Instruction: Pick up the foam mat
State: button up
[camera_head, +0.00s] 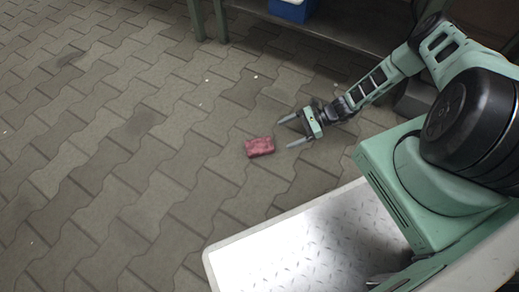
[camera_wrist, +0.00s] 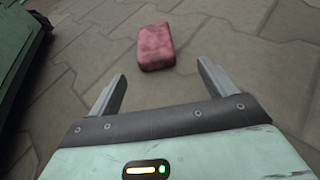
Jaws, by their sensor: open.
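A small red-pink block (camera_head: 260,147), which looks like the foam mat, lies on the paved floor near the middle of the head view. It also shows in the wrist view (camera_wrist: 155,47), beyond and between my fingertips. My gripper (camera_head: 284,132) is open and empty. It is just to the right of the block in the head view, with its fingers pointing toward it. In the wrist view the two grey fingers (camera_wrist: 162,72) are spread wide, and the block is apart from them.
A metal table or shelf (camera_head: 330,42) stands at the top of the head view, with a blue and white container (camera_head: 292,10) on it. A dark green edge (camera_wrist: 22,55) shows at the left of the wrist view. The paving around the block is clear.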

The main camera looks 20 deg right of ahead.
aim_at(271, 142)
jog(key=b+x, duration=0.1)
jog(key=x, duration=0.2)
jog(key=shift+a+f, duration=0.1)
jog(key=shift+f, duration=0.05)
jog(key=b+x, duration=0.2)
jog(key=x, duration=0.1)
jog(key=b+x, duration=0.1)
jog(key=shift+s+a+f, duration=0.1)
jog(key=shift+s+a, duration=0.15)
jog(key=shift+s, duration=0.15)
jog(key=shift+w+a+b, duration=0.1)
jog(key=shift+a+b, duration=0.35)
jog(key=c, duration=1.1)
jog(key=shift+c, duration=0.2)
